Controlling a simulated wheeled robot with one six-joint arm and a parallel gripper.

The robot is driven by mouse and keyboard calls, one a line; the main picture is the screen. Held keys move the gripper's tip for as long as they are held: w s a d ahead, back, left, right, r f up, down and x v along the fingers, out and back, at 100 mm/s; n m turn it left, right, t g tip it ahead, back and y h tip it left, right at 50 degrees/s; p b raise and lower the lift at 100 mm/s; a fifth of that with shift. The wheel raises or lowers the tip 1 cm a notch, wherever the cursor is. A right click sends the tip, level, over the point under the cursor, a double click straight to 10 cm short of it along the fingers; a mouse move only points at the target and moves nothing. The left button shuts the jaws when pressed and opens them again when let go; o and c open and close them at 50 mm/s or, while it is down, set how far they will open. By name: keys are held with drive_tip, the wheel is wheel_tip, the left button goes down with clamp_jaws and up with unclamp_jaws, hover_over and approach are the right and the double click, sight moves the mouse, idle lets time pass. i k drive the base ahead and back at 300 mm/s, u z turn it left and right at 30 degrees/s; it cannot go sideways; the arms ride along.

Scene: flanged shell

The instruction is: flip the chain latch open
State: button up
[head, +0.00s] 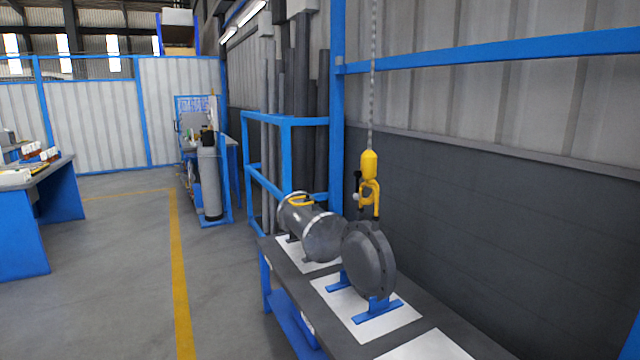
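A yellow chain hook block (369,163) hangs on a grey chain (372,85) above the workbench. Its yellow hook or shackle (371,191) reaches down to the top of a dark grey round flanged cover (369,262). The cover stands upright on a blue stand (377,307). A small dark piece with a pale end (357,176) shows at the left side of the hook; it may be the latch, but it is too small to tell its state. My gripper is not in view.
A grey flanged shell (311,228) with a yellow strap lies left of the cover on the same dark bench (290,290). A blue post and railing (288,160) stand behind. The floor left of the bench is clear, with a yellow line (180,270).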

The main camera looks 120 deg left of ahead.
sight(357, 188)
drive_tip(key=k, duration=1.3)
drive_tip(key=u, duration=2.8)
drive_tip(key=k, duration=0.65)
drive_tip(key=z, duration=0.45)
drive_tip(key=i, duration=1.6)
drive_tip(key=u, duration=0.15)
